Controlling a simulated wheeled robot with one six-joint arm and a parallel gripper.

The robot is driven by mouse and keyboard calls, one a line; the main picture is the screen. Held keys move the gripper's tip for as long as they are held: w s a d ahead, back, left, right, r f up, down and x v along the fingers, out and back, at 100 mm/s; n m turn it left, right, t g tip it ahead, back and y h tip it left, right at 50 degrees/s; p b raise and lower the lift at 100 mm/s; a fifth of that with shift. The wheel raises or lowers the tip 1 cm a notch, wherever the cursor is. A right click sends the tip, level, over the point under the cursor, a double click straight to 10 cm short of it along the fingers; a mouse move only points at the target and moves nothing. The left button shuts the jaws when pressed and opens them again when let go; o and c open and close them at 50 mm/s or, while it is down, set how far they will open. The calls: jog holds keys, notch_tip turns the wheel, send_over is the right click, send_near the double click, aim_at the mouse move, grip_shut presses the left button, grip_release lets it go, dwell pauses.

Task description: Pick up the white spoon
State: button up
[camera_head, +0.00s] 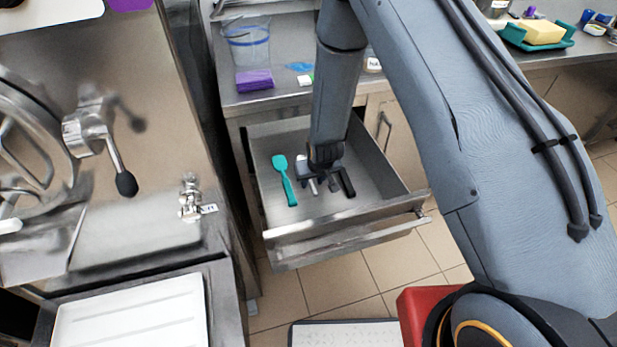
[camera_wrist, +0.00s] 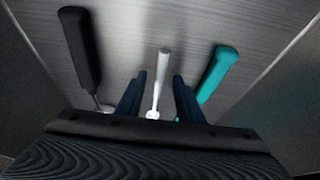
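The white spoon (camera_wrist: 163,66) lies in the open drawer (camera_head: 285,231), its handle running up the wrist view. My gripper (camera_wrist: 159,80) is open, with one finger on each side of the spoon and a visible gap on both sides. In the head view my gripper (camera_head: 322,178) is low inside the drawer and hides much of the spoon; a pale piece of the spoon (camera_head: 313,187) shows beside it. The spoon's lower end is partly hidden by the gripper body in the wrist view.
A teal spatula (camera_head: 284,180) lies left of my gripper in the head view; it also shows in the wrist view (camera_wrist: 218,70). A black-handled utensil (camera_head: 346,182) lies on the other side. The drawer walls are close around. A counter (camera_head: 240,98) stands behind.

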grip_shut()
jog(key=shift+r, duration=0.15)
